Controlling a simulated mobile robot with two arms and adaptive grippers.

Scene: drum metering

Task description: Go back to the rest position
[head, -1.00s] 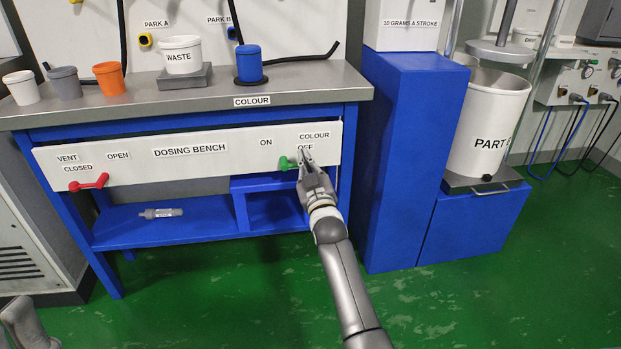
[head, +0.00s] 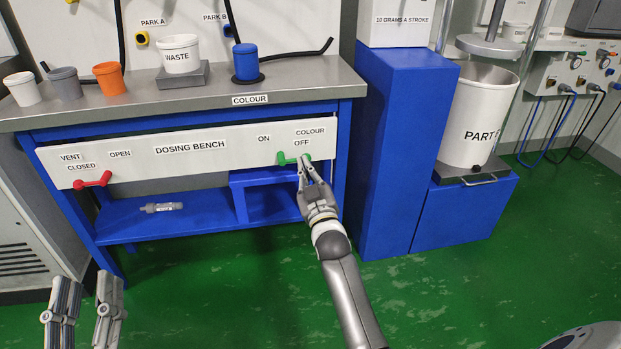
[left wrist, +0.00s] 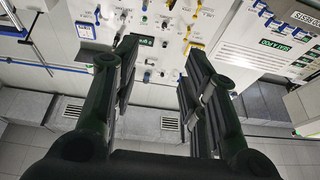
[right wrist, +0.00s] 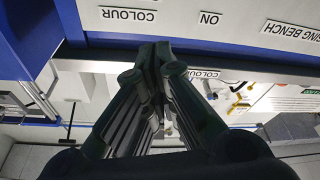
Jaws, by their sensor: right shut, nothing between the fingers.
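My right gripper (head: 306,166) is shut and empty, in front of the dosing bench panel by the OFF label. Its tips overlap the right end of the green COLOUR handle (head: 287,160); I cannot tell whether they touch it. The right wrist view shows its fingers (right wrist: 152,52) together, with the panel beyond them. My left gripper (head: 83,285) is open and empty at the lower left of the head view, in front of the bench and over the green floor. The left wrist view shows its fingers (left wrist: 158,62) wide apart with nothing between them.
The bench top (head: 205,102) carries a WASTE cup (head: 180,55), a blue cup (head: 246,62) and several other cups. A red handle (head: 93,180) is at the panel's left. A blue pedestal (head: 400,150) and a PART B drum (head: 480,115) stand right. Green floor (head: 220,300) in front is clear.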

